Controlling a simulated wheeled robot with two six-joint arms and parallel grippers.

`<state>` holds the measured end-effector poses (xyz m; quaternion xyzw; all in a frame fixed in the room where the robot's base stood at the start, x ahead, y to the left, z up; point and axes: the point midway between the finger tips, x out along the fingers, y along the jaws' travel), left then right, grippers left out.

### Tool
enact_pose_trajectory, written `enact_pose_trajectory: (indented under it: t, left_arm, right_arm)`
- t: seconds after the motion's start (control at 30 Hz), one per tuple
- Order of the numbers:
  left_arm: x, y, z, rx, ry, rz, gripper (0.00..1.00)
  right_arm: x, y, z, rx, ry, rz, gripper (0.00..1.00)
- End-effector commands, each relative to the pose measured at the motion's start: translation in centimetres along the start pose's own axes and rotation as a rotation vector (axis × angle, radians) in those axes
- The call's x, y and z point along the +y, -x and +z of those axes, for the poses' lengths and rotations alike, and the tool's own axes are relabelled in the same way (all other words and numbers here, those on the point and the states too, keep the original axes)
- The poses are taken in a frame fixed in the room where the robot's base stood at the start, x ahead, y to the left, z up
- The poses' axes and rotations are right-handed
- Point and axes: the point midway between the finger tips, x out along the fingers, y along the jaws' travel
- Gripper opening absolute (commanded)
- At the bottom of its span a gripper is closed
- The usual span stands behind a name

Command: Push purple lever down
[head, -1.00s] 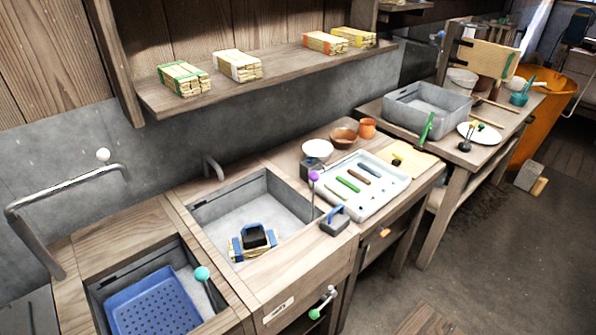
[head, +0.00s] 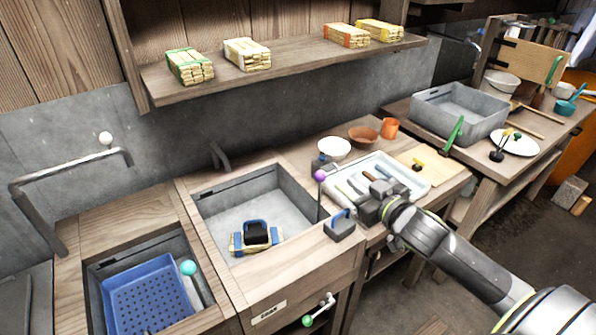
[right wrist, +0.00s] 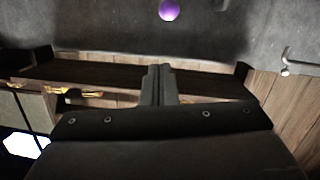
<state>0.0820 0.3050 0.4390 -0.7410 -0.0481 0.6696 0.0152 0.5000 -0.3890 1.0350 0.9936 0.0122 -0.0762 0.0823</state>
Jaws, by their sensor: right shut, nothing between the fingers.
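The purple lever (head: 320,176) is a thin upright rod with a purple ball on top, at the right edge of the middle sink. Its ball also shows at the top of the right wrist view (right wrist: 168,10), apart from the fingers. My right gripper (head: 366,208) is to the right of the lever in the head view, over the near edge of the white tray. In the right wrist view its two fingers (right wrist: 158,70) are together and empty. The gripper does not touch the lever as far as I can see. My left gripper is not in view.
The middle sink (head: 215,222) holds a bundle with blue bands (head: 243,240). A grey block with a blue handle (head: 341,226) stands beside the lever. A teal-knobbed lever (head: 188,267) and a green-knobbed one (head: 308,320) are nearer. The shelf (head: 290,75) hangs above.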

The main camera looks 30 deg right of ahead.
Motion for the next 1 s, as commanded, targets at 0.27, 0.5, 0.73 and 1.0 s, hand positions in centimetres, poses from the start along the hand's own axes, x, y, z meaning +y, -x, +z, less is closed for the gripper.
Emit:
enact_pose_trajectory:
  t: [0.27, 0.5, 0.73, 1.0]
  left_arm:
    - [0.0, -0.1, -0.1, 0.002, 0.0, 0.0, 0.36]
    - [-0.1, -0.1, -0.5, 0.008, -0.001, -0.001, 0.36]
    - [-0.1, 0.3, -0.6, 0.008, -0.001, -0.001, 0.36]
    - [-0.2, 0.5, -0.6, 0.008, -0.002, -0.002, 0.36]
  right_arm:
    - [-0.8, -0.4, -1.8, 0.03, 0.0, -0.02, 0.0]
    - [-0.9, -4.3, -1.9, 0.031, -0.003, -0.021, 0.0]
    - [-1.0, -8.6, -2.1, 0.029, 0.0, -0.021, 0.0]
    - [-1.0, -10.3, 1.0, 0.026, 0.001, -0.022, 0.0]
